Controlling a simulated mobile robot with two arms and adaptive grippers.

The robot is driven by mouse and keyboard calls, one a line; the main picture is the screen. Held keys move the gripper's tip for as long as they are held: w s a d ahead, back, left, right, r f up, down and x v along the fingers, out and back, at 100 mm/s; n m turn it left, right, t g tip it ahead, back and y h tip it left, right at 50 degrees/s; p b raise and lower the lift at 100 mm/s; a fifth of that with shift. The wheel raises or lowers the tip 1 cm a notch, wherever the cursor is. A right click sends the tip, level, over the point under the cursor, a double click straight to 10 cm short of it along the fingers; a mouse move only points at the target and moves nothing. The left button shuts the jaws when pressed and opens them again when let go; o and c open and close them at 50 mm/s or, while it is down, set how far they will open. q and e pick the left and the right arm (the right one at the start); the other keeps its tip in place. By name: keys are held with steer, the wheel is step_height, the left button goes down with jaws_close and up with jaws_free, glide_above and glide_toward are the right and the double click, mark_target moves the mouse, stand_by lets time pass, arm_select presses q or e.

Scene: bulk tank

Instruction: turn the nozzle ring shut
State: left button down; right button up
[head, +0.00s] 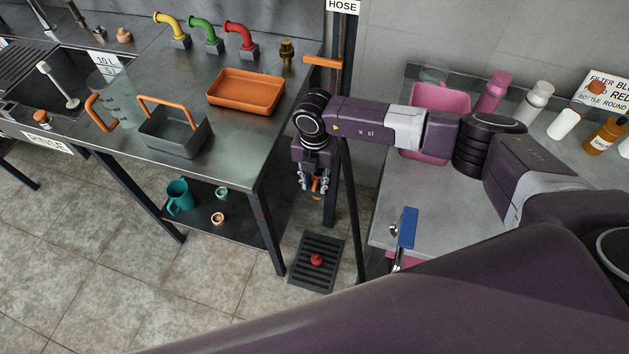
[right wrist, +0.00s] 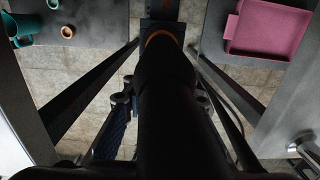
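My right gripper (head: 314,184) points down beside the post under the HOSE sign. An orange ring (head: 317,188), which looks like the nozzle ring, shows partly between its fingertips; the fingers hide much of it. In the right wrist view a long black body (right wrist: 167,95) runs up the middle, with the orange ring (right wrist: 161,36) curving round its far end. The fingers of my right gripper (right wrist: 162,98) stand apart on either side of this black body. Contact with the ring cannot be made out. My left gripper is not in view.
The steel counter (head: 232,135) at left holds an orange tray (head: 246,92) and a grey basket (head: 172,135). The right counter (head: 410,212) has a pink tub (head: 436,98) and a blue-handled valve (head: 407,228). A floor drain (head: 317,275) with a red object lies below.

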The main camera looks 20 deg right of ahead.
mark_target(315, 185)
step_height(315, 185, up, 12)
stand_by(0.5)
